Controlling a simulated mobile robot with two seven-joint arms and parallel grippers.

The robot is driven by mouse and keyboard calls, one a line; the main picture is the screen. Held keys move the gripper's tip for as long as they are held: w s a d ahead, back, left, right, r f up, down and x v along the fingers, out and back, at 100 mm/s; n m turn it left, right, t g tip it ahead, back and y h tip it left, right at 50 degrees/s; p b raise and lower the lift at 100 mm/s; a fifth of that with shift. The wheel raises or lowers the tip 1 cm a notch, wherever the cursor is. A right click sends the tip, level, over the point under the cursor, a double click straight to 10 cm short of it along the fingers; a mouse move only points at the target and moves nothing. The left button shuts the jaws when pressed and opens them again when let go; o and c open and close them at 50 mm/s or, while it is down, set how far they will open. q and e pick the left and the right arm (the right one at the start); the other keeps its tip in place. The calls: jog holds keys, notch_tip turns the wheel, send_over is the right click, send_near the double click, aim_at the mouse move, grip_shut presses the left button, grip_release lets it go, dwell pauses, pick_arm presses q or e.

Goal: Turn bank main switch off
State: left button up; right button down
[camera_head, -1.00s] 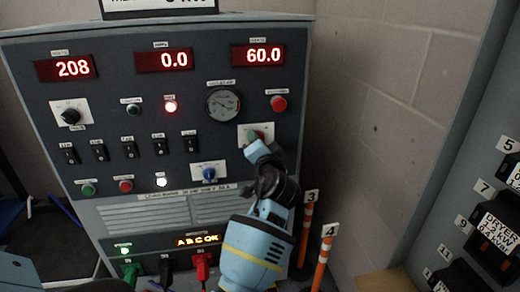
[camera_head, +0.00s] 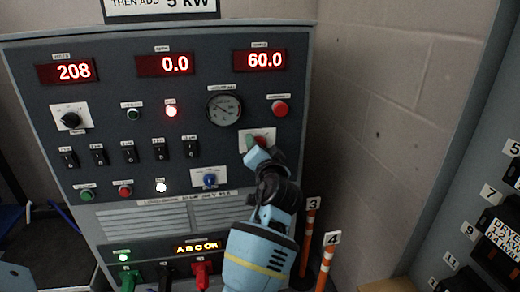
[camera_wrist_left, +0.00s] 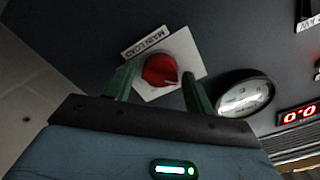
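The red rotary knob (camera_head: 261,140) sits on a white plate at the right of the grey panel. In the left wrist view the red knob (camera_wrist_left: 160,70) is beside an upside-down label reading MAIN LOAD. A small pale mark shows on its rim. My left gripper (camera_head: 254,144) is at this knob. In the left wrist view the gripper (camera_wrist_left: 158,78) is open, with one green finger on each side of the knob. I cannot tell whether the fingers touch it. My right gripper is not in view.
A round gauge (camera_head: 224,107) is left of the knob and a red button (camera_head: 280,108) is above it. A blue knob (camera_head: 210,180) and several black switches (camera_head: 129,151) are further left. Orange posts (camera_head: 308,236) stand at the panel's right, before a block wall (camera_head: 390,110).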

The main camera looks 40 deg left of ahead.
pick_arm(q)
jog(key=shift+o, duration=0.5)
jog(key=v, duration=0.7)
jog(key=shift+s+d, duration=0.25)
jog(key=shift+d, duration=0.05)
jog(key=shift+f, duration=0.1)
